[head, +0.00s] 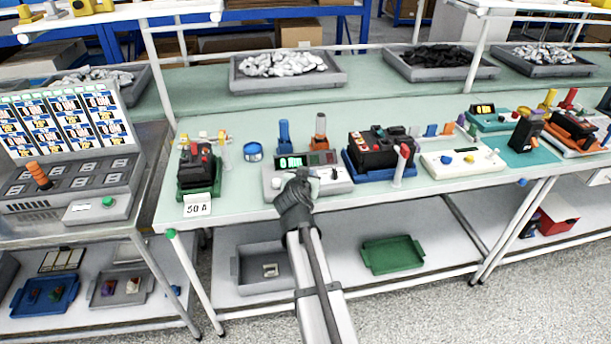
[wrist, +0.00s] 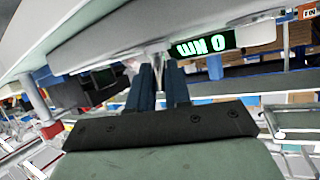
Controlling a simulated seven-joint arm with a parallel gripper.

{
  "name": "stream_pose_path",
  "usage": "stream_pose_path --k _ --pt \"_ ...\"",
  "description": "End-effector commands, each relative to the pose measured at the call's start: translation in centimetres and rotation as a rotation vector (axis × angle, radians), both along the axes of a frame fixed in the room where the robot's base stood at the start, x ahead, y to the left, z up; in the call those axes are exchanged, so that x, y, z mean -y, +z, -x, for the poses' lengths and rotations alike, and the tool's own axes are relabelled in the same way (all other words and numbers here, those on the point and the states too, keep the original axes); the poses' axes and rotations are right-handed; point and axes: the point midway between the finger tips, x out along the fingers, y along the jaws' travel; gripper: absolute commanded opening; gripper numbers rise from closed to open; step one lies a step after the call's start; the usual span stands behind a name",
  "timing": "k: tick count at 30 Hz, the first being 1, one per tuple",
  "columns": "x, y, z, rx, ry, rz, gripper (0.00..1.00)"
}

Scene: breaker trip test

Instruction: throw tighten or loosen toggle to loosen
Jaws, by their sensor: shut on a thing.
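The grey tester box (head: 337,187) stands near the front edge of the green-topped bench, with a lit green display (head: 290,162). The display also shows upside down in the wrist view (wrist: 205,45), reading 0 NM. My gripper (head: 302,176) is over the front of this box, its dark fingers pointing at the panel below the display. In the wrist view, the two fingers (wrist: 164,82) are close together and shut on a small pale toggle (wrist: 158,60) at the panel. Most of the toggle is hidden by the fingers, so its position cannot be told.
A black breaker on a green base (head: 199,176) with a 50 A card stands left. A black unit on a blue base (head: 381,153) stands close right. Blue (head: 284,134) and orange (head: 320,131) upright tools stand behind the box.

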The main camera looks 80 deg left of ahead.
Motion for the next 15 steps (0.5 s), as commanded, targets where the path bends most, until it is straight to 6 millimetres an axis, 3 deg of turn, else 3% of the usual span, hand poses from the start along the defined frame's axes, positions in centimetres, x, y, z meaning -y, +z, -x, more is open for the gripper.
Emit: stream_pose_path --k 15 --pt "-0.41 0.16 -0.08 -0.002 -0.002 0.128 0.00"
